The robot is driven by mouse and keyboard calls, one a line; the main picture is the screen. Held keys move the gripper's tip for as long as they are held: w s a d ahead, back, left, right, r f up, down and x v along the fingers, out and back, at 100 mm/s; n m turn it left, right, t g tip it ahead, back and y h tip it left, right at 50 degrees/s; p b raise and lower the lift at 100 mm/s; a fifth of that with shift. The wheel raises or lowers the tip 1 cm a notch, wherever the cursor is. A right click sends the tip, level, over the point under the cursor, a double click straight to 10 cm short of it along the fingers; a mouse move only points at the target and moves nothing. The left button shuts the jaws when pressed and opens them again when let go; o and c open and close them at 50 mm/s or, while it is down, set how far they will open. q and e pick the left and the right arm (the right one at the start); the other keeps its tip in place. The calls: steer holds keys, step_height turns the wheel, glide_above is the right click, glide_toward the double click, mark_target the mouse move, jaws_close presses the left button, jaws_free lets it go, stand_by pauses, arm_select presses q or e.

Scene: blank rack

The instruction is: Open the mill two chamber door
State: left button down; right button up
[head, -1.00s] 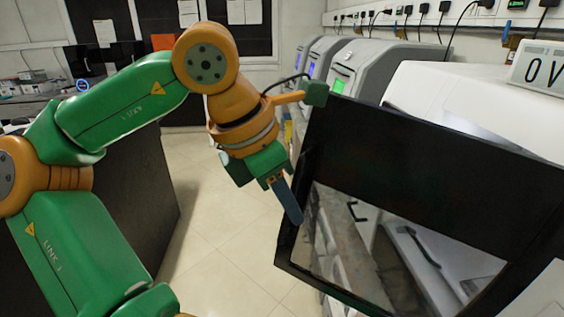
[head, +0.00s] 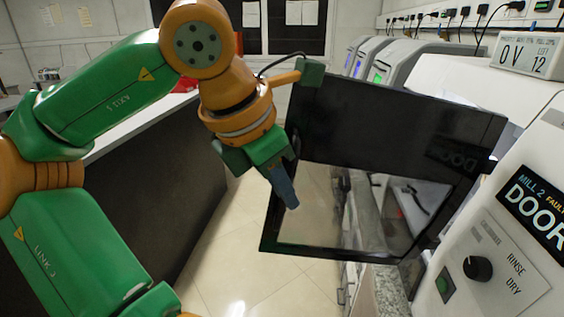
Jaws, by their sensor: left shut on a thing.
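The mill two chamber door (head: 395,125) is a black-framed panel with a window in its lower part. It stands swung out from the white machine (head: 525,250), whose label (head: 540,205) reads "MILL 2" and "DOOR". My left gripper (head: 284,190) is at the door's left, free edge, with a blue-grey finger in front of the frame and window. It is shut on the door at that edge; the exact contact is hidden. My right gripper is out of view.
A display box (head: 527,54) sits on top. Several grey machines stand behind. A dark counter (head: 150,190) is at left, with tiled floor (head: 225,270) between.

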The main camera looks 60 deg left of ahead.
arm_select(q)
steer(key=shift+s+d, duration=0.1)
steer(key=shift+d, duration=0.2)
steer(key=c, duration=0.9)
jaws_free()
steer(key=v, duration=0.4)
steer(key=p+v, duration=0.1)
steer(key=v, duration=0.2)
steer(key=shift+d, duration=0.25)
steer(key=shift+a, duration=0.1)
